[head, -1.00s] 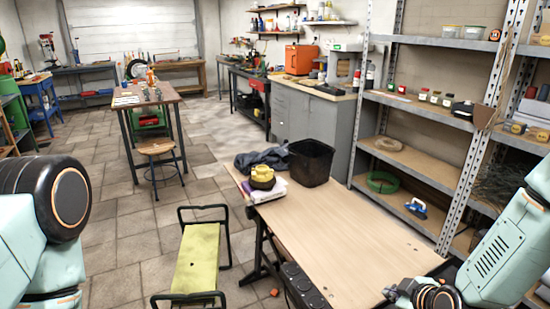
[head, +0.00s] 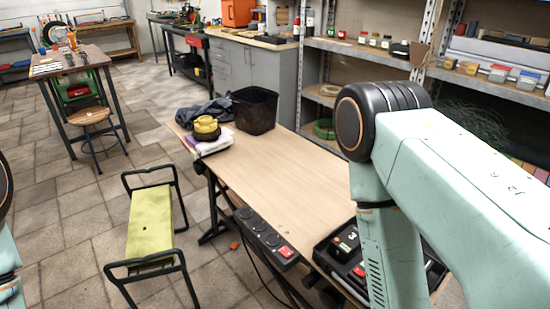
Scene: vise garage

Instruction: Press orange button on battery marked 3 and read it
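A black battery marked with a white 3 (head: 351,236) sits in a black tray (head: 325,262) at the front right of the table. Neither my left nor my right gripper is in view; only a part of my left arm shows at the left edge.
A power strip with a red switch (head: 286,252) runs along the wooden table's (head: 270,175) left edge. A black bin (head: 254,110) and a yellow item (head: 206,128) stand at its far end. A green kneeler bench (head: 150,222) stands left. The table's middle is clear.

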